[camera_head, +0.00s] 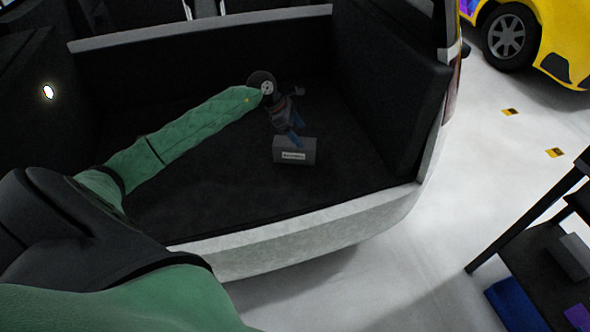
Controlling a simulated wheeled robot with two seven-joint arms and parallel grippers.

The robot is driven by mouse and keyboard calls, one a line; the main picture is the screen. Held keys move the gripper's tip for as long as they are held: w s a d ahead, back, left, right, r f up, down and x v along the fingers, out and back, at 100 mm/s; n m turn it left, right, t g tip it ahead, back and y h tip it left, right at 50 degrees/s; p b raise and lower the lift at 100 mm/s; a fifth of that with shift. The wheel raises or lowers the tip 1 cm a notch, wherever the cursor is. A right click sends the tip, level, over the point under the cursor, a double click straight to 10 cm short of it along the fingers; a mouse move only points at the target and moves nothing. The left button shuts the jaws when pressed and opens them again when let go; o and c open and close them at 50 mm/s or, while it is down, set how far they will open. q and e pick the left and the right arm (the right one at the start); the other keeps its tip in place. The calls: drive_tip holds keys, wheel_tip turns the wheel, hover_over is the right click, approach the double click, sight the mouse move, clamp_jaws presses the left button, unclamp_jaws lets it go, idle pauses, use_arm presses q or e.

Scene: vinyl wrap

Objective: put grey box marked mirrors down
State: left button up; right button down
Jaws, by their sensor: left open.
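The grey box (294,151) with a white label on its front sits on the dark floor of an open car trunk (230,205). The label is too small to read. My left gripper (296,137) points down at the top of the box, with its blue fingers at the box's upper edge. The gripper is open; whether a finger touches the box I cannot tell. My left arm reaches in from the left in a green sleeve. My right gripper is not in view.
The trunk's side wall (390,90) stands right of the box, and its light sill (300,232) runs along the front. A dark shelf (535,265) with several items stands at lower right. A yellow car (550,40) is at upper right. Pale floor lies between.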

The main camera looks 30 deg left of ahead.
use_arm(q)
drive_tip(key=s+d+r+n+t+h, duration=0.25)
drive_tip(key=d+n+t, duration=0.4)
drive_tip(key=d, duration=0.35)
drive_tip(key=s+d+r+n+t+h, duration=0.1)
drive_tip(key=d+r+n+t+h, duration=0.35)
drive_tip(key=d+n, duration=0.45)
drive_tip(key=s+f+n+y, duration=0.4)
drive_tip(key=n+y, duration=0.1)
drive_tip(key=n, duration=0.3)
drive_tip(key=s+a+f+n+g+y, duration=0.1)
drive_tip(key=s+f+n+y, duration=0.4)
drive_tip(key=n, duration=0.4)
drive_tip(key=s+a+f+n+g+y, duration=0.1)
drive_tip(key=s+f+n+y, duration=0.3)
drive_tip(key=n, duration=0.4)
drive_tip(key=shift+s+f+n+y, duration=0.25)
drive_tip(key=shift+s+y, duration=0.4)
drive_tip(key=shift+y, duration=0.25)
drive_tip(key=s+d+f+n+g+h, duration=0.2)
drive_tip(key=s+d+f+g, duration=0.1)
drive_tip(key=s, duration=0.8)
drive_tip(key=s+d+f+n+g+h, duration=0.1)
drive_tip(key=s+d+f+n+g, duration=0.2)
drive_tip(key=s+d+g, duration=0.3)
drive_tip(key=s+g, duration=0.1)
drive_tip(key=s, duration=0.4)
drive_tip(key=shift+s+d+h, duration=0.15)
drive_tip(key=shift+s+h, duration=0.1)
drive_tip(key=shift+h, duration=0.15)
